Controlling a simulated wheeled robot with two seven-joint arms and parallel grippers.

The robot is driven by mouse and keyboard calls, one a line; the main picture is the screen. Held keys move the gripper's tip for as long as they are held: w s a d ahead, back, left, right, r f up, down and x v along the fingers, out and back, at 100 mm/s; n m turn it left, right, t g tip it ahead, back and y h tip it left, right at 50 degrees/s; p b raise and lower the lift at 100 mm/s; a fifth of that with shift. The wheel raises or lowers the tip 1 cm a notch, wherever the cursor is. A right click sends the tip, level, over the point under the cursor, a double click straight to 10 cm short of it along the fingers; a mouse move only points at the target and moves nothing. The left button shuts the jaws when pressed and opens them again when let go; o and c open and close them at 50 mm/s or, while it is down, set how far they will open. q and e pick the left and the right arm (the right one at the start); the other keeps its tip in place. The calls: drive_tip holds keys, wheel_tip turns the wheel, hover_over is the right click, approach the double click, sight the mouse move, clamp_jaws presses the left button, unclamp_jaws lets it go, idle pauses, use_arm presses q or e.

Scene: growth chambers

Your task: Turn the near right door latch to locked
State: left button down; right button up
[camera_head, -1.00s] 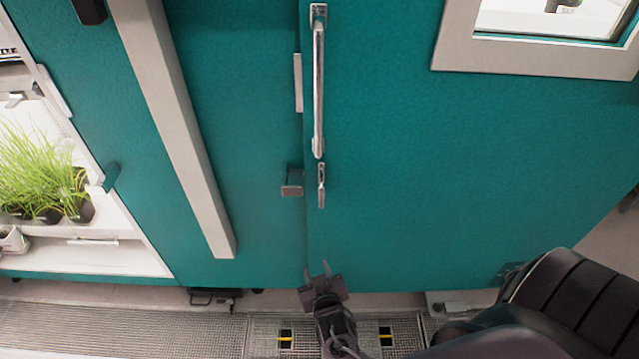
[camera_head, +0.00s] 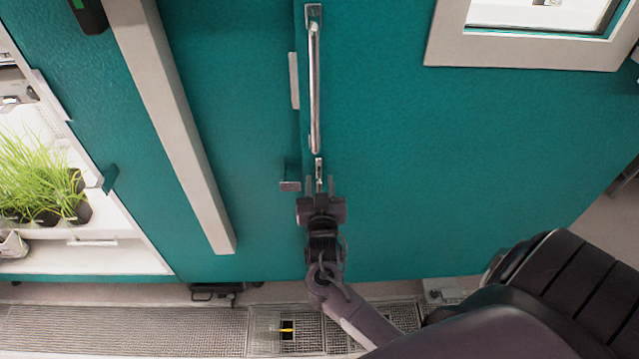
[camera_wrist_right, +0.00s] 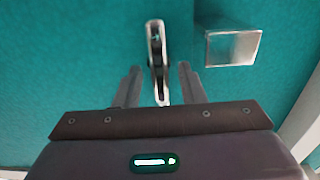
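The door latch (camera_head: 319,168) is a small upright metal lever on the teal door (camera_head: 450,170), just below the long vertical handle (camera_head: 315,90). My right gripper (camera_head: 319,185) is in front of the latch's lower part and hides some of it. In the right wrist view the latch (camera_wrist_right: 156,50) stands upright between the two fingers of my right gripper (camera_wrist_right: 155,85). The fingers are apart, with a gap on each side of the latch. My left gripper is not in view.
A metal bracket (camera_head: 290,186) sticks out left of the latch; it also shows in the right wrist view (camera_wrist_right: 232,47). A grey vertical bar (camera_head: 170,120) crosses the panel further left. Grass pots (camera_head: 45,190) stand on a lit shelf at far left. A window (camera_head: 540,15) is at upper right.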

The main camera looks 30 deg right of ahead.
drive_tip(key=shift+c, duration=0.5)
clamp_jaws()
drive_tip(key=shift+w+a+r+n+p, duration=0.1)
drive_tip(key=shift+a+n+p, duration=0.05)
drive_tip(key=shift+n+p, duration=0.55)
drive_tip(key=shift+w+a+n+p, duration=0.1)
drive_tip(key=shift+n+p, duration=0.35)
drive_tip(key=shift+n, duration=0.35)
drive_tip(key=n, duration=0.1)
drive_tip(key=n+p, duration=0.2)
drive_tip(key=shift+w+a+n, duration=0.15)
drive_tip(key=shift+a+n, duration=0.1)
drive_tip(key=shift+n, duration=0.05)
drive_tip(key=n, duration=0.1)
drive_tip(key=n+p, duration=0.1)
drive_tip(key=n, duration=0.1)
drive_tip(key=f+n+p, duration=0.1)
drive_tip(key=n, duration=0.1)
drive_tip(key=shift+w+a, duration=0.15)
drive_tip(key=shift+a, duration=0.1)
drive_tip(key=shift+a+f+n+p, duration=0.1)
drive_tip(key=shift+f+n+p, duration=0.2)
drive_tip(key=shift+n, duration=0.75)
drive_tip(key=shift+f+n+p, duration=0.1)
drive_tip(key=shift+n+p, duration=0.35)
drive_tip(key=shift+n, duration=0.65)
drive_tip(key=shift+a+f+n+p, duration=0.1)
drive_tip(key=shift+f+n+p, duration=0.2)
drive_tip(key=shift+n, duration=0.75)
drive_tip(key=shift+d, duration=0.1)
